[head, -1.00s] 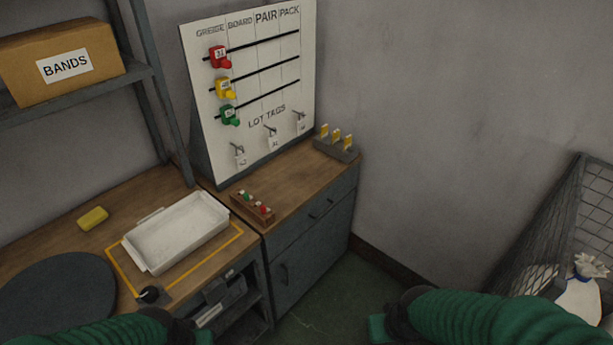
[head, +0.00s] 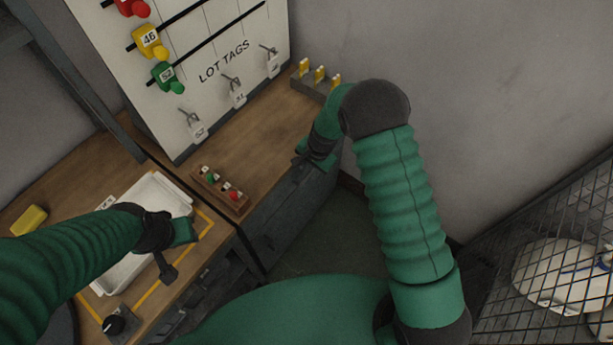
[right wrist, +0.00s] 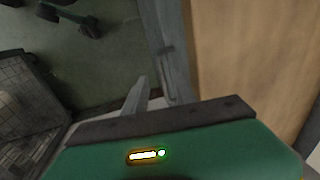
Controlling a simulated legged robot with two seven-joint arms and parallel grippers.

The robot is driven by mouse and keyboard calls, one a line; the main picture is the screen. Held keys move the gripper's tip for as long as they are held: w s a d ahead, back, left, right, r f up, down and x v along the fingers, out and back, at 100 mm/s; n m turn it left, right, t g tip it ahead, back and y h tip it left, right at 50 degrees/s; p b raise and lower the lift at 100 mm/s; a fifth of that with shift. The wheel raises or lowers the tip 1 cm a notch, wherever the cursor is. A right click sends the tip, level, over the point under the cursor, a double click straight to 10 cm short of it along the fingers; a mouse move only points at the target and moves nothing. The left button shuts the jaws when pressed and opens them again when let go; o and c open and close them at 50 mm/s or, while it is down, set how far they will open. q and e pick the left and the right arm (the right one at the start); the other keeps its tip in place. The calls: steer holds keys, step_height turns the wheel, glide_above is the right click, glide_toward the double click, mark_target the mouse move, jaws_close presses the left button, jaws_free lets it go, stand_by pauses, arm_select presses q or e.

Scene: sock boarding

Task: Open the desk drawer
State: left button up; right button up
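The desk drawer (head: 277,205) is in the grey cabinet under the wooden top, below the lot-tag board. Its front looks flush with the cabinet, partly hidden by my right gripper (head: 302,162). That gripper is at the drawer front, near the top edge. In the right wrist view, its fingers (right wrist: 155,90) stand apart beside the grey drawer front, close to a dark handle (right wrist: 167,55). Whether they touch the handle I cannot tell. My left gripper (head: 172,262) hangs over the front edge of the left table, by the white tray (head: 180,196); its finger opening is unclear.
A small rack with red and green pieces (head: 220,190) stands on the desk top. A holder with yellow tags (head: 316,80) is at the back corner. A wire cage (head: 560,215) stands at right. A yellow block (head: 29,220) lies at left.

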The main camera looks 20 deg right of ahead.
mark_target(306, 178)
steer(key=f, duration=0.2)
steer(key=w+f, duration=0.1)
steer(key=f, duration=0.3)
steer(key=shift+w+a+f, duration=0.1)
steer(key=shift+w+a, duration=0.15)
steer(key=shift+f, duration=0.4)
steer(key=shift+s, duration=0.1)
steer(key=shift+c, duration=0.3)
jaws_close()
steer(key=shift+w+r, duration=0.1)
steer(key=shift+w, duration=0.1)
